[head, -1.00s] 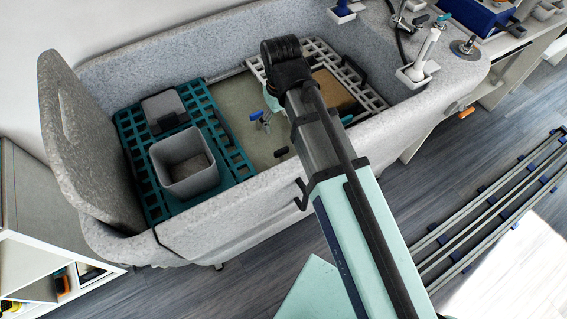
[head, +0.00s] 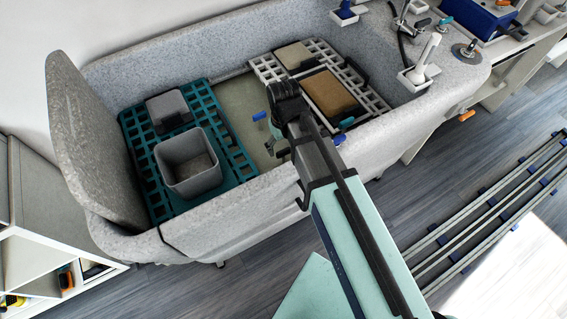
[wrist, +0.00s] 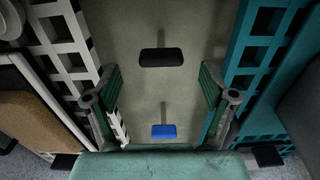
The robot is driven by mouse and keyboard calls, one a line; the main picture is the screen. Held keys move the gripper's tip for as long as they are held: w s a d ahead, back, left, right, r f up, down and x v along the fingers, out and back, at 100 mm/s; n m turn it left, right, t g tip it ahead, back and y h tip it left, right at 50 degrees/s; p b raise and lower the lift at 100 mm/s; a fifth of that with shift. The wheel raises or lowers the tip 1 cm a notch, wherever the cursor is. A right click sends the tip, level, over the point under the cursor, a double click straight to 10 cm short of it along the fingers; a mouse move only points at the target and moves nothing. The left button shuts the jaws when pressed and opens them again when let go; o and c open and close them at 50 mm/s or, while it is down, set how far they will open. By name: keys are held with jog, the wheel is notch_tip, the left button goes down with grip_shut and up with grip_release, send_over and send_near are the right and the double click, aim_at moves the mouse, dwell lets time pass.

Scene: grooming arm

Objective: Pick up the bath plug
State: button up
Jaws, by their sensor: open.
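Two small T-handled items stand on the bare tub floor (wrist: 185,30), and I cannot tell for certain which is the bath plug. The one with a blue bar handle (wrist: 163,131) is low in the wrist view; it also shows in the head view (head: 260,116). The one with a black bar handle (wrist: 161,57) is higher in the wrist view and nearer the tub's front wall in the head view (head: 283,152). My gripper (wrist: 160,104) is open and empty above the floor. Its fingers appear on either side of the line of the two handles.
A teal grid rack (head: 232,152) holds a grey bin (head: 188,183) and a smaller grey container (head: 167,108) on the left. A white grid rack (head: 376,97) holds a brown-topped tray (head: 330,93) on the right. Tub walls surround the bare floor strip.

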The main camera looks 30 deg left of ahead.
aim_at(283, 150)
jog(key=shift+s+f+p, duration=0.1)
jog(key=shift+f+p, duration=0.2)
jog(key=shift+f, duration=1.55)
grip_shut()
jog(key=shift+r, duration=0.1)
